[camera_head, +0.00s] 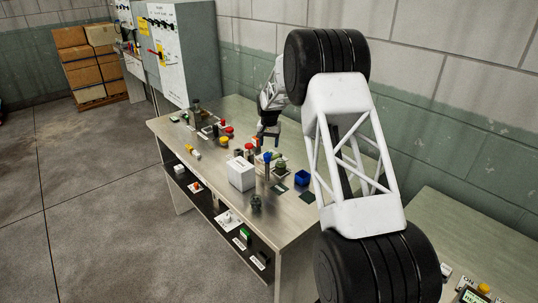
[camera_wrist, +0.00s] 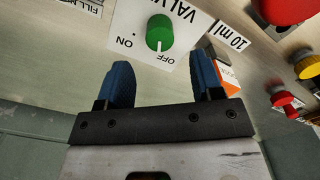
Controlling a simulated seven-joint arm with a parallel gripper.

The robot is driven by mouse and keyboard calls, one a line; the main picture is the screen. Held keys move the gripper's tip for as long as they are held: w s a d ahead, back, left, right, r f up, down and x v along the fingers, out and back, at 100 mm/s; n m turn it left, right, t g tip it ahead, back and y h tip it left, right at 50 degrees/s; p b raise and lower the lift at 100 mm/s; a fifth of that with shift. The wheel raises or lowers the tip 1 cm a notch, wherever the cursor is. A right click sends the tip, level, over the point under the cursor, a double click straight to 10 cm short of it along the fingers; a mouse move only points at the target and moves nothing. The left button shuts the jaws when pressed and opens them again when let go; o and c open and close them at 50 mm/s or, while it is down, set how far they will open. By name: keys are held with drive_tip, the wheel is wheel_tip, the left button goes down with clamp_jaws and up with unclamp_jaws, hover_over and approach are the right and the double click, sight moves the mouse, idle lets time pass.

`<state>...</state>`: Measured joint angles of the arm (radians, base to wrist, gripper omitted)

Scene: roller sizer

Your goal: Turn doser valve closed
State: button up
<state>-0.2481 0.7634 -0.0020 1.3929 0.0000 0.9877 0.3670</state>
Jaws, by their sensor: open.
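A small pale mark shows on the knob's side toward "OFF". My gripper (camera_wrist: 160,62) is open with its two blue fingers apart and nothing between them. The fingertips are near the plate's "OFF" edge, with the knob beyond them and roughly in line with the gap. In the head view my gripper (camera_head: 268,136) hangs low over the workbench. I cannot make out the green knob there.
The metal workbench (camera_head: 205,165) carries several knobs and buttons, a white box (camera_head: 241,174) and a blue object (camera_head: 302,178). In the wrist view a large red knob (camera_wrist: 285,10), a yellow knob (camera_wrist: 307,67) and a smaller red one (camera_wrist: 283,98) stand at right. A wall rises behind the bench.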

drive_tip(key=shift+f, duration=3.15)
drive_tip(key=c, duration=0.9)
